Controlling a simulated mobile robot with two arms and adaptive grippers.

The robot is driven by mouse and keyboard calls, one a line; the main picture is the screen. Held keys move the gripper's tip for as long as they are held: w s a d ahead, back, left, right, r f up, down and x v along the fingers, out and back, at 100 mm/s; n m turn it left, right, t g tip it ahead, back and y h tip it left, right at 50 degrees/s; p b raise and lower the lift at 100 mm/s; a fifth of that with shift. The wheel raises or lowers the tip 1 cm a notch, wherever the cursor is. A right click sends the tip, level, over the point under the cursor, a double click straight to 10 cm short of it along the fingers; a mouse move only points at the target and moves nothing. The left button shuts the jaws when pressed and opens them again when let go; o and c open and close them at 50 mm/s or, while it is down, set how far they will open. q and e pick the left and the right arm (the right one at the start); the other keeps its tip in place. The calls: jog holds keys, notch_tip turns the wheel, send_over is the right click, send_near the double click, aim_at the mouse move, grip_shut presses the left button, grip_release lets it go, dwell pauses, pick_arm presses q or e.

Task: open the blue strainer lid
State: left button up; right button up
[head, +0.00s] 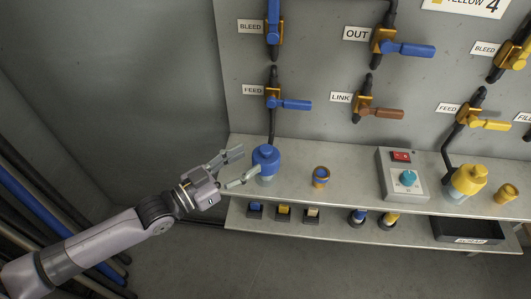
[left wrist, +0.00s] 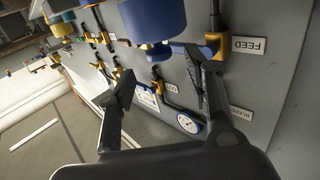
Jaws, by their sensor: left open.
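The blue strainer lid (head: 266,155) caps a clear-looking body on the upper shelf, at the end of a black pipe coming down from the blue FEED valve. It appears seated and upright. My left gripper (head: 236,168) is open just left of it, its fingers spread and pointing at it, with nothing between them. In the left wrist view a blue cylinder that looks like the lid (left wrist: 154,18) is at the top edge, past the open fingertips (left wrist: 153,64). I cannot tell whether a finger touches it. My right gripper is not in view.
A small blue-and-orange fitting (head: 321,176) stands right of the strainer. Further right are a switch box (head: 403,176) and a yellow strainer (head: 468,179). The blue FEED valve handle (head: 290,104) sits above on the panel. A lower shelf (head: 335,231) holds small parts.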

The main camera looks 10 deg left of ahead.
aim_at(261, 152)
pick_arm(q)
jog(key=b+x, duration=0.1)
jog(key=x, duration=0.6)
jog(key=shift+f, duration=0.1)
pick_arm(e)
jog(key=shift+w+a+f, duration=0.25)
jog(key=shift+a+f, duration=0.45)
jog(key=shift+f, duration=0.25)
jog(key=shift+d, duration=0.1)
pick_arm(q)
jog(key=shift+c, duration=0.5)
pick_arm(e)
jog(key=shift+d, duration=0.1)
pick_arm(q)
jog(key=shift+c, duration=1.3)
grip_shut()
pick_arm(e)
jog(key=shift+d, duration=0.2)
